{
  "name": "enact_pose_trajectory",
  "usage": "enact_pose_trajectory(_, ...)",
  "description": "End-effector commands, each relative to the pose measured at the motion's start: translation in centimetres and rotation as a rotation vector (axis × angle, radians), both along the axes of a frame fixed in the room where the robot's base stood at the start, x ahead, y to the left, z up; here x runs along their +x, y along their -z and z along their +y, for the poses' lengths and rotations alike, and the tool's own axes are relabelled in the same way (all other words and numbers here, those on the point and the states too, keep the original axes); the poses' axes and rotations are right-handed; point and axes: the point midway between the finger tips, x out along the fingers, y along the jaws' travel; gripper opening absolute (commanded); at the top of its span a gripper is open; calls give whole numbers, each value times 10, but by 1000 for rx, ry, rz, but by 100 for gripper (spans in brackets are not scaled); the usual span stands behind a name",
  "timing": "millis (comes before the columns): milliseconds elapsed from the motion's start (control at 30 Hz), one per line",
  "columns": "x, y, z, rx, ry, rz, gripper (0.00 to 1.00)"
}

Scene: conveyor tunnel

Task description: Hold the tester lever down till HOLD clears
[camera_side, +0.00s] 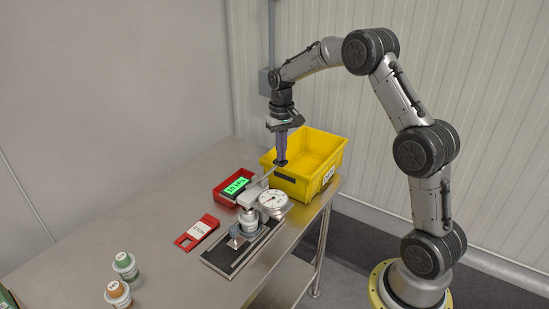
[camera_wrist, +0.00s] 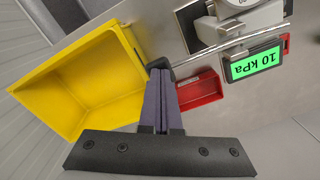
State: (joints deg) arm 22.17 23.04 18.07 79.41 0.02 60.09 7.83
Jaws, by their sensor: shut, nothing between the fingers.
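The tester (camera_side: 247,222) stands on a dark base plate on the steel table, with a round white dial gauge (camera_side: 272,199). Its thin lever (camera_side: 266,176) reaches up and right toward the yellow bin; the lever also shows in the wrist view (camera_wrist: 208,56). My gripper (camera_side: 281,161) is shut and empty, pointing down at the lever's dark end. In the wrist view its fingertips (camera_wrist: 160,72) overlap that end; whether they press on it I cannot tell. The green display (camera_side: 236,186) reads 10 kPa in the wrist view (camera_wrist: 255,63). No HOLD text shows on it.
A yellow bin (camera_side: 331,171) stands close beside my gripper. A red tray (camera_side: 222,198) lies behind the tester. A red tag with a white label (camera_side: 197,232) lies left of the tester. Two capped jars (camera_side: 125,266) (camera_side: 118,295) stand at the front left. The left tabletop is clear.

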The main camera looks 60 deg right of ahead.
Motion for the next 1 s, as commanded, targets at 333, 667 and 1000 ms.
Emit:
enact_pose_trajectory(333,2,-22,2,-4,0,-9,0)
enact_pose_trajectory(667,1,-40,4,-5,0,-10,0)
enact_pose_trajectory(1000,1,-51,5,-5,0,-10,0)
